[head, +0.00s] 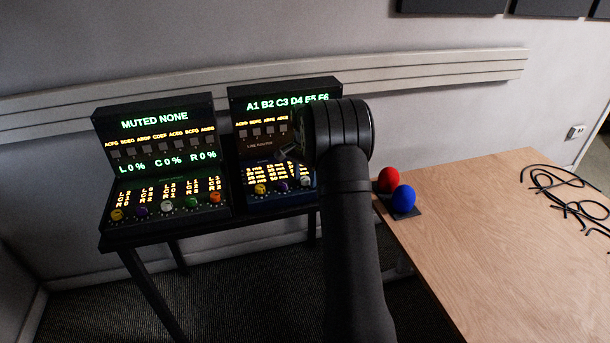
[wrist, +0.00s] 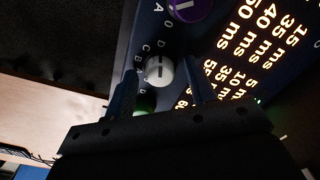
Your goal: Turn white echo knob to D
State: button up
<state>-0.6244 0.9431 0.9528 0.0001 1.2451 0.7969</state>
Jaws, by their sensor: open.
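The white knob (wrist: 158,71) shows in the wrist view between my open fingers, with a dark mark on its face and small letters, D among them, along its left side. In the head view a white knob (head: 305,181) sits at the right end of the knob row on the right-hand unit. My gripper (wrist: 160,75) is open, one finger on each side of the white knob in the picture; I cannot tell whether they touch it. In the head view my gripper (head: 287,153) is small, dark and partly hidden by my arm, just above that unit's panel.
A purple knob (wrist: 190,8) and a partly hidden green knob (wrist: 146,103) flank the white one in the wrist view. The left unit (head: 165,165) stands beside the right unit (head: 250,148). Red (head: 389,180) and blue (head: 404,197) balls and black cables (head: 565,190) lie on the wooden table.

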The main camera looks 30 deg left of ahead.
aim_at(305, 178)
notch_tip(305, 178, up, 17)
jog(key=shift+r, duration=0.2)
dwell(0.3)
jog(key=shift+f, duration=0.1)
dwell(0.3)
notch_tip(305, 178, down, 17)
jog(key=shift+f, duration=0.15)
dwell(0.5)
